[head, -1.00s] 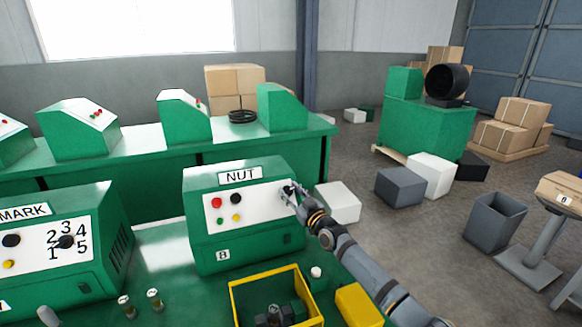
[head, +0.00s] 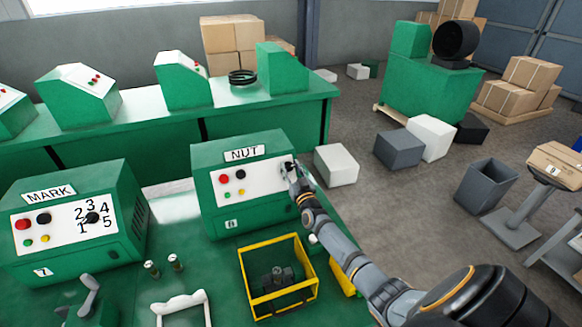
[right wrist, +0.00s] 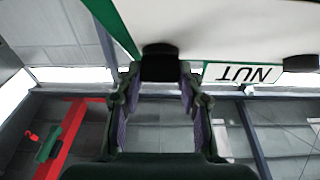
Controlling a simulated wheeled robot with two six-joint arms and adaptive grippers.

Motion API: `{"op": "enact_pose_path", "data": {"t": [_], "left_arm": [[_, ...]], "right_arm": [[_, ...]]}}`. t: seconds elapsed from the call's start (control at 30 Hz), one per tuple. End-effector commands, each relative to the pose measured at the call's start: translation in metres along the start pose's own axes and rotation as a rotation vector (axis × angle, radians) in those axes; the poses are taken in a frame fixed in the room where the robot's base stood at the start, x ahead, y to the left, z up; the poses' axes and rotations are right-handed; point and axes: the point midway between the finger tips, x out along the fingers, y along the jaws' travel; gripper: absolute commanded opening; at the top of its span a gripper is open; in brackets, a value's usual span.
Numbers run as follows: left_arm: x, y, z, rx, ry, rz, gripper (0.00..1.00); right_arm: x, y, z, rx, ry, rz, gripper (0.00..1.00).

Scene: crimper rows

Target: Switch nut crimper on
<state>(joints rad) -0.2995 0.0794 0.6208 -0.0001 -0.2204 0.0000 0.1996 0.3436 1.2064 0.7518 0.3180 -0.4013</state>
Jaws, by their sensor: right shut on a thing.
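The nut crimper (head: 265,212) is a green box with a sloped white panel, a NUT label (head: 244,154) and the number 8 on its front. The panel has a red button (head: 225,179), a black button (head: 240,174) and small green and yellow lamps. My right gripper (head: 291,170) is at the right end of this panel. In the right wrist view, a black knob (right wrist: 160,62) on the white panel sits between the fingertips of the right gripper (right wrist: 160,85), shut on it. In the head view the gripper mostly hides this knob. My left gripper is not in view.
The MARK crimper (head: 125,190), with a numbered dial, stands to the left. A yellow open frame (head: 283,310) stands in front of the nut crimper. Two small cylinders, a white bracket (head: 183,305) and a grey lever (head: 90,290) are on the green table. Boxes and bins stand on the floor at right.

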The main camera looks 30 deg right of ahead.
Motion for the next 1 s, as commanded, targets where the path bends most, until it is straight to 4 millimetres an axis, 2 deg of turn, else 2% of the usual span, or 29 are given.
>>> {"op": "enact_pose_path", "data": {"t": [0.17,0.2,0.33,0.7,0.77,1.0], "left_arm": [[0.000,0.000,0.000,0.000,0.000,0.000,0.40],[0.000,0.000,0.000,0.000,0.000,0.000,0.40],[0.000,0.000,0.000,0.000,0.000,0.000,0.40],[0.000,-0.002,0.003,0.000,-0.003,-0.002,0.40],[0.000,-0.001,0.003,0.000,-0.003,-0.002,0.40],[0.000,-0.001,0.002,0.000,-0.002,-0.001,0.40]], "right_arm": [[0.000,0.000,-0.001,0.002,0.002,0.000,0.06],[0.000,0.000,-0.001,0.002,0.002,0.000,0.41],[0.000,0.000,0.000,0.001,0.001,0.000,0.59],[-0.005,0.000,0.001,0.001,-0.001,-0.001,0.60],[-0.013,0.000,0.002,0.001,-0.002,-0.001,0.60],[-0.071,0.000,0.002,0.000,-0.004,-0.002,0.60]]}}
